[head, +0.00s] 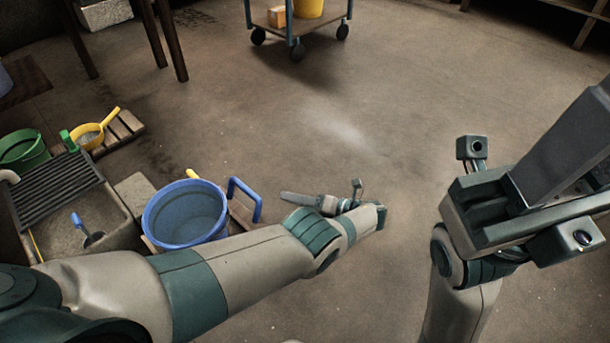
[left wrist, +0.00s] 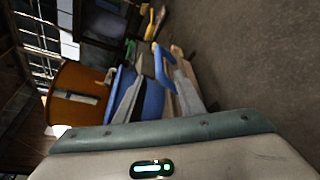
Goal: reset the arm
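My left arm reaches in from the left of the head view, low over the floor, and bends at its far end. My left gripper (head: 288,197) is partly hidden behind the forearm and points left towards the blue bucket (head: 186,214). In the left wrist view two grey fingers stand apart with nothing held between them, and the bucket (left wrist: 152,100) shows beyond them. My right arm rises at the right of the head view. Its gripper (head: 572,140) is close to the camera and partly cut off by the right edge, so its opening cannot be judged.
A stone basin (head: 75,200) with a dark grate (head: 55,188), a green bucket (head: 22,150) and a yellow scoop (head: 90,134) stand at the left. A wheeled cart (head: 292,27) stands at the back. The middle floor is clear.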

